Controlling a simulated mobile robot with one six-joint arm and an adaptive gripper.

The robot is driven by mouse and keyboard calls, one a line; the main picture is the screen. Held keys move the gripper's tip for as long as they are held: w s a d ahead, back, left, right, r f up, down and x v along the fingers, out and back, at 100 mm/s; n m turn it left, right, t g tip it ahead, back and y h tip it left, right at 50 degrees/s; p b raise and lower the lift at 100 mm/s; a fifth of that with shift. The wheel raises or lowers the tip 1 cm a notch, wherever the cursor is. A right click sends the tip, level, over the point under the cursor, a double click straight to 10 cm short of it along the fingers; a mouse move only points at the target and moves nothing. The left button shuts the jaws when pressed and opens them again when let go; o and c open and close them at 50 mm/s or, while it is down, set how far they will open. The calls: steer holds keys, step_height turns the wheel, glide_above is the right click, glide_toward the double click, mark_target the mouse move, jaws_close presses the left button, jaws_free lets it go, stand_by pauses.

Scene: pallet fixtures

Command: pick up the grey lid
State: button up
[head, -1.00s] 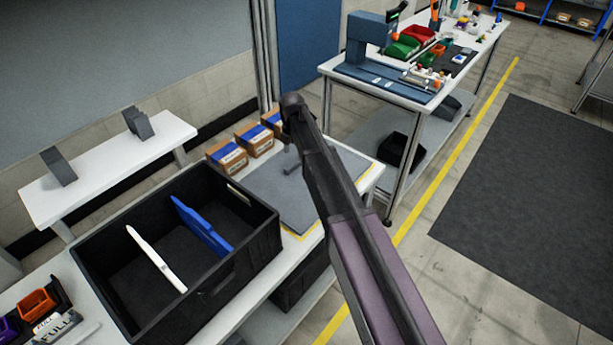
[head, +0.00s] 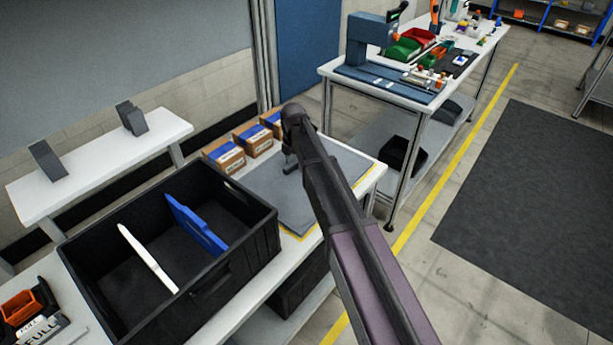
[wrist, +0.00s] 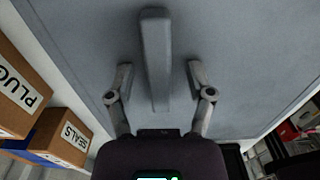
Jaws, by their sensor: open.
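The grey lid (head: 272,205) lies flat on the white table, and it fills most of the wrist view (wrist: 85,60). A raised grey bar handle (wrist: 155,60) stands out from its middle. My gripper (wrist: 157,68) is open, with one finger on each side of the handle and a gap showing on both sides. I cannot tell how far the fingertips are above the lid.
Several cardboard boxes (head: 225,155) stand along the lid's back edge; the wrist view shows one labelled SEALS (wrist: 62,138). A black crate (head: 245,262) with white and blue dividers stands left of the lid. A white shelf (head: 90,170) is behind it.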

stand_by(0.3)
jaws_close()
steer(key=shift+r, duration=0.25)
step_height(320, 180, up, 10)
steer(key=p, duration=1)
steer(key=shift+f, duration=0.25)
steer(key=shift+r, duration=0.15)
stand_by(0.5)
step_height(320, 180, up, 9)
steer(key=p, duration=0.9)
steer(key=shift+r+p, duration=0.2)
steer(key=shift+p, duration=0.15)
steer(key=shift+s, duration=0.1)
